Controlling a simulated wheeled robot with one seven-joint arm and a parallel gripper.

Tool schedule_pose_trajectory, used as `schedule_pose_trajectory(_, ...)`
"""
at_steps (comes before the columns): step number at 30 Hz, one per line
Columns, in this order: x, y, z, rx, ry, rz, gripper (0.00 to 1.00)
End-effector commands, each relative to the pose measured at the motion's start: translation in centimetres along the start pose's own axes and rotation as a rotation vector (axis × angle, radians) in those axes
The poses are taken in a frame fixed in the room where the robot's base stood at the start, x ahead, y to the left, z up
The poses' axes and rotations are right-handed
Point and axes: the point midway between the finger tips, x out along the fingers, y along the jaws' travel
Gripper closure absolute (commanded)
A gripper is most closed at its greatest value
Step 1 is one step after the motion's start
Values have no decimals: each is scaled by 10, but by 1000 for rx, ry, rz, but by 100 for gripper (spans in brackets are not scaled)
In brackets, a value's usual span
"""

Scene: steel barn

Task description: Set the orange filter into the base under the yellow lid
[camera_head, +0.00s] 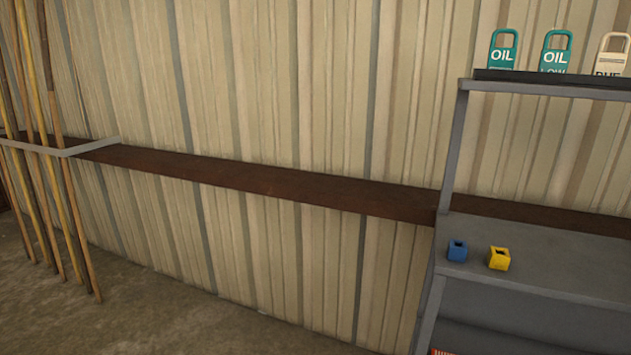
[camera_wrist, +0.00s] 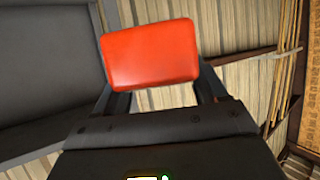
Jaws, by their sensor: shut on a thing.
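In the wrist view my gripper (camera_wrist: 162,88) is shut on a smooth red-orange block, the orange filter (camera_wrist: 150,53). The block hides parts of both fingers. In the head view a small yellow box-like piece (camera_head: 499,259) stands on the grey shelf, with a dark square opening or patch on top. A similar blue piece (camera_head: 457,251) stands just left of it. I cannot make out a separate lid and base at this size. My gripper is not seen in the head view.
The grey rack's shelf (camera_head: 560,262) has free room right of the yellow piece. Its upper shelf (camera_head: 560,88) holds teal and cream OIL-type cans (camera_head: 503,52). A grey panel (camera_wrist: 40,75) is left in the wrist view. Long poles (camera_head: 50,150) lean at the far left.

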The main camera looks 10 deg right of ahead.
Motion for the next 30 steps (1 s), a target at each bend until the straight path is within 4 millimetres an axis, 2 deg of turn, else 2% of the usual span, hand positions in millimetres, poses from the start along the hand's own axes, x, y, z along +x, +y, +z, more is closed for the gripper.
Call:
schedule_pose_trajectory(1,9,-14,13,3,-5,2,65)
schedule_pose_trajectory(3,19,-28,28,7,-4,12,65)
schedule_pose_trajectory(11,50,-72,70,19,1,40,65)
schedule_pose_trajectory(13,48,-68,67,22,1,46,65)
schedule_pose_trajectory(30,48,-68,65,21,4,42,65)
